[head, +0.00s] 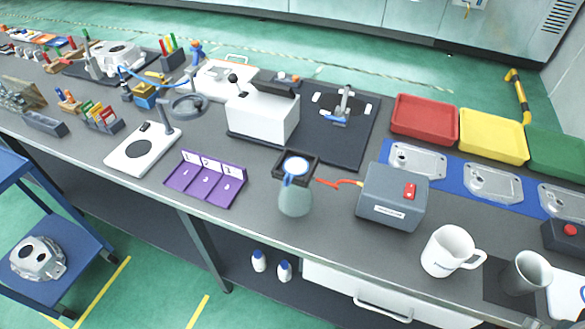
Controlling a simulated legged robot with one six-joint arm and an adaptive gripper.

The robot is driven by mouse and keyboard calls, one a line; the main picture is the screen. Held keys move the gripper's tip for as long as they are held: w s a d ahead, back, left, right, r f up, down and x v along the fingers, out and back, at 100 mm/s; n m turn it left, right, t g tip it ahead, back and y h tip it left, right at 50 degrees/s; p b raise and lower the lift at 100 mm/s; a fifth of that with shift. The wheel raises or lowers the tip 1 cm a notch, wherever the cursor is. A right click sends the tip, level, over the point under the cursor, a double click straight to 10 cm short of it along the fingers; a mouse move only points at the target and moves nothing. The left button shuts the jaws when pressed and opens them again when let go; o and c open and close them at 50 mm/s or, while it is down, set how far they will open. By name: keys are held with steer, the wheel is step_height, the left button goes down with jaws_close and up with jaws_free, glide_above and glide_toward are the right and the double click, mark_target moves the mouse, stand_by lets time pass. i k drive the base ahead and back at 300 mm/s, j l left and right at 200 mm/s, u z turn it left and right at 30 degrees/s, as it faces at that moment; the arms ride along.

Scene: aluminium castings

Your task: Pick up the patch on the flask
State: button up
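The flask (295,202) looks like a grey-green rounded vessel standing upright near the front edge of the bench, centre of the head view. A dark square frame (309,179) sits over its top. Inside the frame is a round white patch (296,166) with a blue rim. A blue strip (289,180) hangs from it down the front of the flask. I cannot tell whether the patch lies on the flask or on the frame. My gripper is not in view.
A grey box (391,197) with a red switch stands right of the flask, with a red-orange cable (338,183) between them. A purple tray (205,180) lies left. A white mug (450,252) stands at front right. A white machine (262,116) stands behind. The bench front edge is close.

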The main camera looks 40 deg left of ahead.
mark_target(294, 166)
steer(key=j+u, duration=0.15)
steer(key=u, duration=0.25)
steer(key=j+u, duration=0.15)
steer(key=u, duration=0.25)
steer(key=j+u, duration=0.1)
steer(key=u, duration=0.35)
steer(key=i+j+u, duration=0.1)
steer(key=u, duration=0.3)
steer(key=i+j+z, duration=0.15)
steer(key=j, duration=0.2)
steer(key=j+z, duration=0.15)
steer(key=j, duration=0.25)
steer(key=i+j+z, duration=0.15)
steer(key=j, duration=0.25)
